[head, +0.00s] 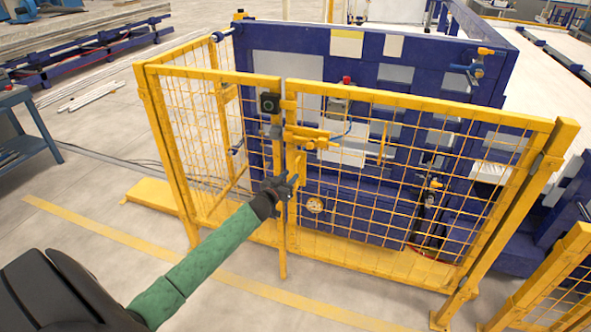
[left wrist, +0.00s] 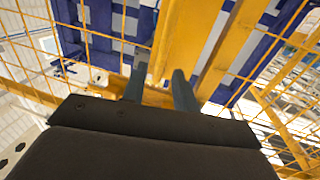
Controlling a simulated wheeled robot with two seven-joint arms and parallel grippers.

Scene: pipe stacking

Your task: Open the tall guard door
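The tall guard door (head: 400,98) is a yellow-framed mesh panel in the head view. Its left edge stands close beside the post of the neighbouring mesh panel (head: 205,72), with only a narrow gap at the seam. A yellow latch (head: 305,135) sits high on that edge. My left gripper (head: 287,184) is at the door's left edge, below the latch. In the left wrist view, its two dark fingers (left wrist: 158,82) are apart, with yellow door parts (left wrist: 187,42) just beyond and between them. I cannot tell whether they touch. My right gripper is out of view.
A large blue machine (head: 290,40) stands behind the fence. A blue bench (head: 30,125) is at the far left. Another yellow fence section (head: 545,285) is at the lower right. The floor in front of the door is clear, with a yellow line (head: 130,245).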

